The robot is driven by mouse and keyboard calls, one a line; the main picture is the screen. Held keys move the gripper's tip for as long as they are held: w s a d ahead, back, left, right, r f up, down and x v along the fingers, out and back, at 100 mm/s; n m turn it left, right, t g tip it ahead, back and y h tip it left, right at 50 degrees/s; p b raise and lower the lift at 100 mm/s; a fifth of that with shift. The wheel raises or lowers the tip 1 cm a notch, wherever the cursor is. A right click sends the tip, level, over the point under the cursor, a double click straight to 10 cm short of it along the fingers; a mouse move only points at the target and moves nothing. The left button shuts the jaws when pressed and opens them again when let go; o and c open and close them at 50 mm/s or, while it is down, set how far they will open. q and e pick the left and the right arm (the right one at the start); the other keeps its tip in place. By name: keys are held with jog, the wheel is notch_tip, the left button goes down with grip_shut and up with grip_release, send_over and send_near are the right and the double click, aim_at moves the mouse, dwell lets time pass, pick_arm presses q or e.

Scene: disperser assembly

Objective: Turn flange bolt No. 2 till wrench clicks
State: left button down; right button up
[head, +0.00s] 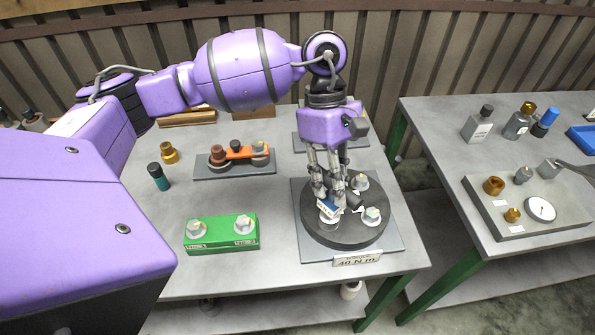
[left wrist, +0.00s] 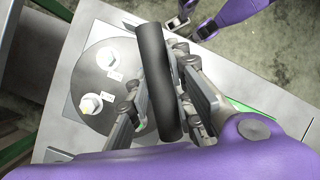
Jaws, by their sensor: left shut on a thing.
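The round dark flange (head: 345,237) lies on a grey square plate (head: 392,247) on the table. Grey bolts stand on it, one at the back (head: 360,182) and one at the right (head: 373,214). Another is at the front left (head: 328,217), partly hidden by my gripper. My left gripper (head: 329,197) points down over the flange, shut on a dark cylindrical handle, seen in the left wrist view (left wrist: 157,75), which I take to be the wrench's. A blue and white piece (head: 327,205) shows at the fingertips. Bolt numbers are too small to read.
A plate marked "40 N m" (head: 357,260) sits at the table's front edge. A green block (head: 222,240) with two bolts stands to the left. An orange-topped fixture (head: 240,153) and a dark teal bottle (head: 158,178) are behind. A second table (head: 440,140) stands right, across a gap.

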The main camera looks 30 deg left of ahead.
pick_arm(q)
jog(key=shift+r+n, duration=0.1)
jog(key=shift+n, duration=0.2)
pick_arm(e)
jog(key=shift+w+r, duration=0.15)
jog(key=shift+r, duration=0.05)
pick_arm(q)
jog(key=shift+r, duration=0.1)
